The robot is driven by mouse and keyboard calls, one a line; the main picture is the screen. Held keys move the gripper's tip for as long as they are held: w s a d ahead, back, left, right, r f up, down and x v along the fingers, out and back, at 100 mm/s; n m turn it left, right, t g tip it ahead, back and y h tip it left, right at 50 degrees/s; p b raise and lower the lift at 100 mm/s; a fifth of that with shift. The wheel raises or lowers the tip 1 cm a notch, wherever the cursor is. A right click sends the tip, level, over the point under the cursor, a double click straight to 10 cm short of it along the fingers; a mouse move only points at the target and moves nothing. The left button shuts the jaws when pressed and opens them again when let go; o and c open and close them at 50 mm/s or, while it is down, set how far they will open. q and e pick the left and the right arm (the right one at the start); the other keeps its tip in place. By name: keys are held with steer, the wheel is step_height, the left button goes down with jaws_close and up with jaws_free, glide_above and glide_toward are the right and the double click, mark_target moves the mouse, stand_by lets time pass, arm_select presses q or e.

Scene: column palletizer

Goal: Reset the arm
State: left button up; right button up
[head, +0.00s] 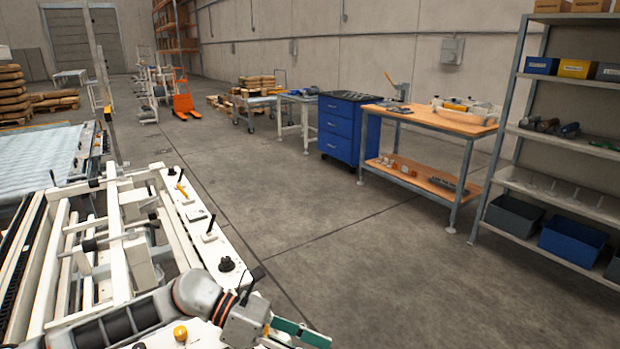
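My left arm reaches in from the lower left, low over the near end of a white machine frame (185,215). Its gripper (300,336) is at the bottom edge of the picture, just right of the machine's corner. One green finger pad shows, pointing right. The rest of the gripper is cut off by the frame edge, so its opening cannot be judged. I see nothing held in the visible part. My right arm and gripper are out of view.
The machine's rail carries a black knob (227,264) and small levers close to my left arm. A wooden workbench (435,121), a blue drawer cabinet (348,130) and a grey shelf rack (560,140) stand along the right. The concrete floor between is clear.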

arm_select(q)
steer(key=s+d+r+n+t+h, duration=0.1)
steer(key=d+r+n+t+h, duration=0.2)
steer(key=d+n+h, duration=0.35)
steer(key=w+a+f+n+t+y, duration=0.1)
steer(key=a+f+n+t+y, duration=0.55)
steer(key=n, duration=0.75)
steer(key=w+a+f+n+t+y, duration=0.25)
steer(key=a+f+n+t, duration=0.4)
steer(key=n, duration=0.75)
steer(key=s+a+f+n+g+y, duration=0.2)
steer(key=s+a+f+n+y, duration=0.6)
steer(key=s+a+f+n, duration=0.4)
steer(key=s+a+f, duration=0.2)
steer(key=s+f, duration=0.2)
steer(key=f, duration=0.1)
steer(key=shift+a+f+n+g, duration=0.3)
steer(key=shift+a+n+g, duration=0.05)
steer(key=shift+g, duration=0.05)
steer(key=shift+y, duration=0.25)
